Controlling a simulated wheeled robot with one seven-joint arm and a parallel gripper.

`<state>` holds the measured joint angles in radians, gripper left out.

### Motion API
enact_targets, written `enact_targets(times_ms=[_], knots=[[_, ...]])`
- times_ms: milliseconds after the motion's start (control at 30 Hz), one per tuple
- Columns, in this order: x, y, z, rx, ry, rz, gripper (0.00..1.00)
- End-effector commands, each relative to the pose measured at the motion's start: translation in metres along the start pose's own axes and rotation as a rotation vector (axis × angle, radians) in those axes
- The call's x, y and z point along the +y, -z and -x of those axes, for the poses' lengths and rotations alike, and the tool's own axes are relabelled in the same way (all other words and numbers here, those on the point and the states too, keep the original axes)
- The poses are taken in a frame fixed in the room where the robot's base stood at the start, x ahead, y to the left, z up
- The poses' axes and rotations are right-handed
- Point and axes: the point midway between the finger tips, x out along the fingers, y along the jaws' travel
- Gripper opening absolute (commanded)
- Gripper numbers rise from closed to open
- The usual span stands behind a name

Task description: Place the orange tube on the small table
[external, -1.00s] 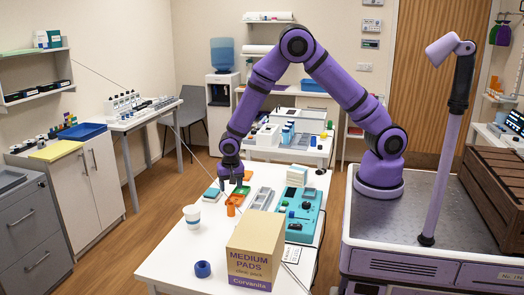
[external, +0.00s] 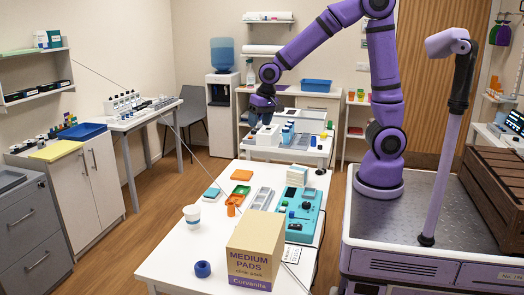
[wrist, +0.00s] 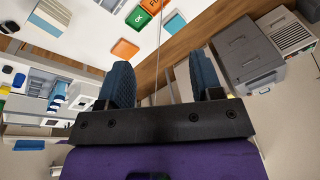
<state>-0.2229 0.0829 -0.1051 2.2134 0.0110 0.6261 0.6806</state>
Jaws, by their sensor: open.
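My gripper (external: 260,122) hangs over the left end of the smaller white table (external: 290,155) behind, above a white box-like device. In the wrist view my gripper (wrist: 163,80) is open, with nothing between its two dark blue fingers. Whether the fingertips touch the device cannot be told.
A carton (external: 255,248) stands in front. The rear table (external: 318,152) is crowded with devices.

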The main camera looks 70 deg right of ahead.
Motion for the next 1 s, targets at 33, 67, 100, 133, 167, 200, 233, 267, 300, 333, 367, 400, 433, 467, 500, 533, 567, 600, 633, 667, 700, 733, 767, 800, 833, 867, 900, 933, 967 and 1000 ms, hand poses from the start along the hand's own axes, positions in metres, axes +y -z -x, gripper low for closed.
enact_targets(times_ms=[33, 67, 100, 133, 167, 200, 233, 267, 300, 333, 367, 400, 433, 467, 500, 533, 567, 600, 633, 667, 700, 733, 767, 800, 833, 867, 900, 933, 967, 1000], knots=[[0.009, -0.005, 0.018, 0.012, 0.014, 0.024, 0.60], [0.014, -0.008, 0.028, 0.018, 0.021, 0.043, 0.60], [0.021, -0.013, 0.040, 0.026, 0.029, 0.068, 0.60], [0.026, -0.017, 0.048, 0.032, 0.034, 0.087, 0.60], [0.032, -0.021, 0.057, 0.038, 0.039, 0.105, 0.60], [0.039, -0.027, 0.068, 0.047, 0.045, 0.130, 0.60], [0.044, -0.031, 0.075, 0.054, 0.050, 0.149, 0.60], [0.050, -0.036, 0.083, 0.061, 0.054, 0.168, 0.60], [0.057, -0.042, 0.093, 0.071, 0.059, 0.194, 0.60], [0.063, -0.047, 0.100, 0.079, 0.062, 0.213, 0.60], [0.068, -0.052, 0.106, 0.086, 0.064, 0.232, 0.60], [0.076, -0.059, 0.115, 0.098, 0.068, 0.256, 0.60], [0.082, -0.065, 0.121, 0.106, 0.070, 0.276, 0.60], [0.087, -0.071, 0.126, 0.114, 0.071, 0.296, 0.60], [0.094, -0.078, 0.133, 0.127, 0.073, 0.322, 0.60], [0.100, -0.084, 0.138, 0.135, 0.073, 0.340, 0.60], [0.106, -0.090, 0.143, 0.144, 0.074, 0.360, 0.60], [0.113, -0.098, 0.149, 0.157, 0.074, 0.386, 0.60], [0.118, -0.105, 0.153, 0.165, 0.073, 0.405, 0.60], [0.123, -0.110, 0.156, 0.175, 0.072, 0.422, 0.60], [0.130, -0.118, 0.161, 0.187, 0.070, 0.446, 0.60], [0.135, -0.124, 0.163, 0.194, 0.068, 0.464, 0.60], [0.139, -0.129, 0.166, 0.202, 0.066, 0.480, 0.60], [0.144, -0.136, 0.168, 0.213, 0.064, 0.498, 0.60], [0.147, -0.140, 0.169, 0.218, 0.061, 0.512, 0.60], [0.150, -0.144, 0.170, 0.223, 0.059, 0.524, 0.60], [0.154, -0.148, 0.172, 0.230, 0.056, 0.538, 0.60], [0.156, -0.151, 0.173, 0.233, 0.055, 0.546, 0.60], [0.157, -0.153, 0.173, 0.237, 0.053, 0.554, 0.60], [0.159, -0.156, 0.174, 0.240, 0.051, 0.561, 0.64]])
